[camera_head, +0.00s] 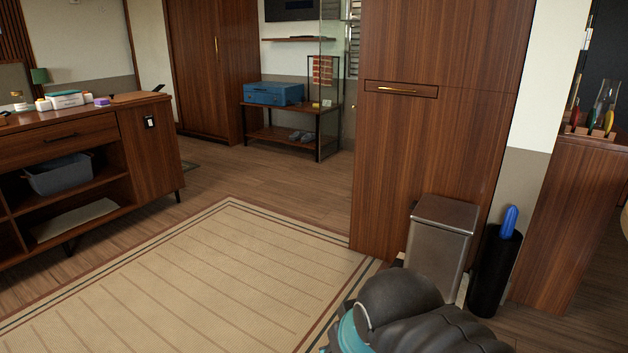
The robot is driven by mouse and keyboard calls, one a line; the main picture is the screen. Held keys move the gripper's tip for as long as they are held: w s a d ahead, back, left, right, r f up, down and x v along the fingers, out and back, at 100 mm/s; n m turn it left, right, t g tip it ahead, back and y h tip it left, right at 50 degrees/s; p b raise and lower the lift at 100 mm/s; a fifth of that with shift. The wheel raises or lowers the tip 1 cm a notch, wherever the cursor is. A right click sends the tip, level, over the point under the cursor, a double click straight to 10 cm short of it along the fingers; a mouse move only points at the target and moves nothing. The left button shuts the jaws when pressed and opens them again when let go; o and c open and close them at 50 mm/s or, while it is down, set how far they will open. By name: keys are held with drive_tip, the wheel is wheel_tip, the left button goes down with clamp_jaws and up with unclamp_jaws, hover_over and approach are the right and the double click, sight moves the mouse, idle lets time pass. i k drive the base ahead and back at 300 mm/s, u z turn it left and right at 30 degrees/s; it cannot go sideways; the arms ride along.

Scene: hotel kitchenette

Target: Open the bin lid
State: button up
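A metallic grey rectangular bin (437,254) stands on the floor against the tall wooden cabinet, right of the middle of the view. Its flat lid (446,212) looks shut. Part of my dark grey arm shows at the bottom, in front of the bin, and hides the bin's lower part. My gripper's fingers do not show in this view.
A black cylindrical stand (493,272) holding a blue item (509,221) is just right of the bin. The tall cabinet (433,130) rises behind it. A beige rug (200,285) covers open floor to the left. A low wooden sideboard (150,150) stands at the far left.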

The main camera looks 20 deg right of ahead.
sight(442, 213)
drive_tip(key=i, duration=1.45)
drive_tip(key=z, duration=1.7)
drive_tip(key=k, duration=0.55)
drive_tip(key=u, duration=1)
drive_tip(key=i, duration=1.5)
drive_tip(key=z, duration=0.5)
